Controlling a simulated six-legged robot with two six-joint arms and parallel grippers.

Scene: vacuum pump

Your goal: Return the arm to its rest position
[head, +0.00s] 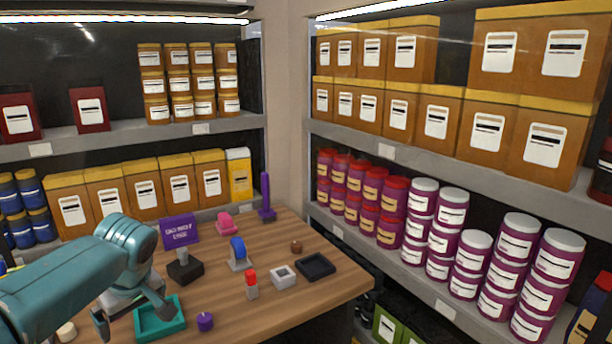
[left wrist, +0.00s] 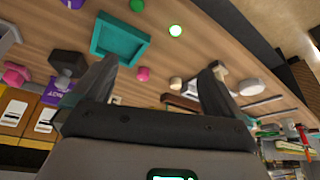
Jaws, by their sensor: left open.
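My left arm comes in from the left in the head view, and its gripper (head: 132,318) is low over the left front of the wooden table (head: 330,295). In the left wrist view the two fingers of this gripper (left wrist: 155,88) are spread wide, with nothing held between them. A teal square tray (head: 160,327) lies by the gripper in the head view; it also shows in the left wrist view (left wrist: 120,38), beyond the fingers. Part of the tray is hidden by my gripper in the head view. My right gripper is in neither view.
Small parts stand on the table: a purple cylinder (head: 205,321), a black block (head: 185,271), a blue ring-shaped part (head: 237,248), a red-topped part (head: 251,286), a white square part (head: 283,277) and a black tray (head: 315,267). Stocked shelves (head: 225,127) border the back and right.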

